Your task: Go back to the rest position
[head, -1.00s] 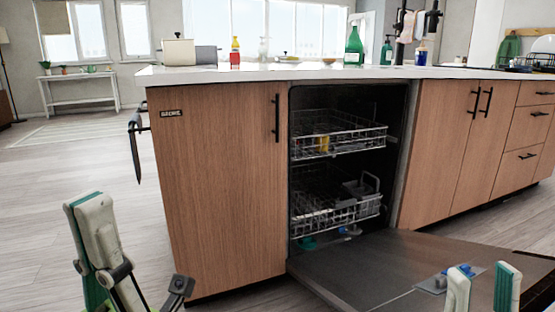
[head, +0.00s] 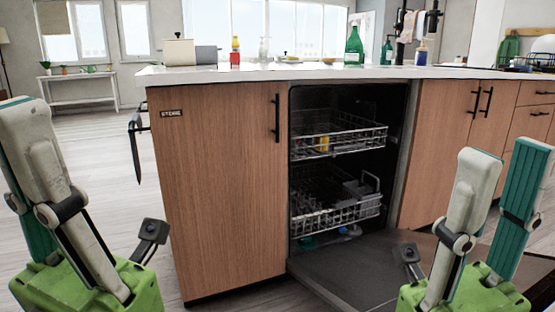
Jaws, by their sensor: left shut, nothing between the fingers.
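My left gripper (head: 14,112) is raised at the left edge of the head view, its pale and teal fingers close together with nothing held. Its green body shows at the bottom left. My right gripper (head: 504,158) is raised at the lower right, with its pale and teal fingers spread apart and nothing seen between them. Both grippers stand in front of the island, apart from its objects in the picture. The right one covers part of the open dishwasher door (head: 345,270).
The dishwasher's upper rack (head: 340,140) and lower rack (head: 335,215) are pulled out a little, and a yellow item is in the upper one. Bottles, including a green bottle (head: 354,46), stand on the island countertop (head: 290,72). Free floor (head: 95,140) lies to the left.

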